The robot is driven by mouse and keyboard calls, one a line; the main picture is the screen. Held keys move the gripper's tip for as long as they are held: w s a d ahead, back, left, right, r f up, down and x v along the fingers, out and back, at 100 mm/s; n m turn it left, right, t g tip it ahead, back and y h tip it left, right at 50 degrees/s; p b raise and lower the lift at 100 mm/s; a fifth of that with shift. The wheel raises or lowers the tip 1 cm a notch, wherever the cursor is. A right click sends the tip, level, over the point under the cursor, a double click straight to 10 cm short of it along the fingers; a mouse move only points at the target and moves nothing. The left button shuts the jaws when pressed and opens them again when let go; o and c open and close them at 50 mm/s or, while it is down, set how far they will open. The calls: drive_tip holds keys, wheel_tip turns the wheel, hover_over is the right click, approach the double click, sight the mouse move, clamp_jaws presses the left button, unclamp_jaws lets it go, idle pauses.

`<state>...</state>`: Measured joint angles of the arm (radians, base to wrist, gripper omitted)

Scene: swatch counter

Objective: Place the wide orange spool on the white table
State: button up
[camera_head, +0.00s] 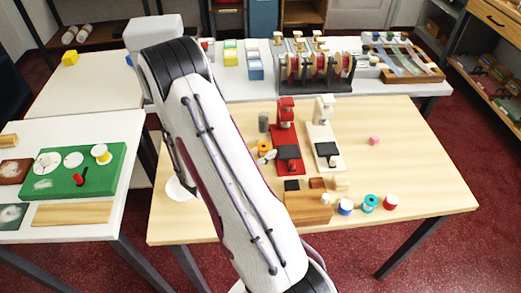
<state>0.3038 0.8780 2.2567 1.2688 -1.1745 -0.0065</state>
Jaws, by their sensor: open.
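A small orange spool (264,148) sits on the pale wooden table (420,165), just left of the red press. Its lower part is partly covered by a small pale grey piece (266,158) that I cannot identify. White tabletops show at the front left (62,232), at the back left (85,90) and along the back (240,92). My own arm crosses the middle of the view and hides much of the wooden table's left side. My gripper cannot be made out; it seems hidden behind the arm.
A red press (287,140) and a white press (325,140) stand near the orange spool. Blue (346,207), teal (369,203) and red (391,202) spools stand near a wooden block (307,208). A green mat (110,165) occupies the front-left table. The back-left table has free room.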

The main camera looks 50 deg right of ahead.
drive_tip(key=shift+r, duration=0.1)
drive_tip(key=shift+a+r, duration=0.2)
drive_tip(key=shift+a, duration=0.25)
drive_tip(key=shift+v, duration=5.5)
